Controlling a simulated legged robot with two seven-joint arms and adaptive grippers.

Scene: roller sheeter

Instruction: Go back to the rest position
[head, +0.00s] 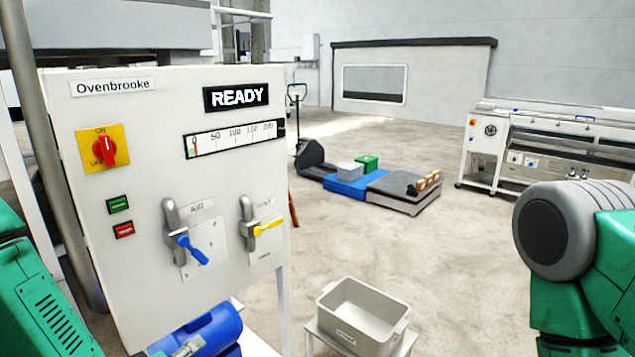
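A white control panel (150,250) labelled Ovenbrooke stands close in front on the left. Its display (236,96) reads READY. A red rotary switch (105,150) sits on a yellow plate, with a green button (118,204) and a red button (123,229) below it. A blue-handled valve (188,246) and a yellow-handled valve (266,228) are on the panel's lower right. Green parts of my arms show at the lower left and at the right edge. Neither gripper can be seen.
A grey bin (362,313) on a stand is at the bottom centre. A blue motor-like body (215,328) lies below the panel. A low cart (400,205) with small boxes and a long machine (540,150) stand farther back. Open floor lies between.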

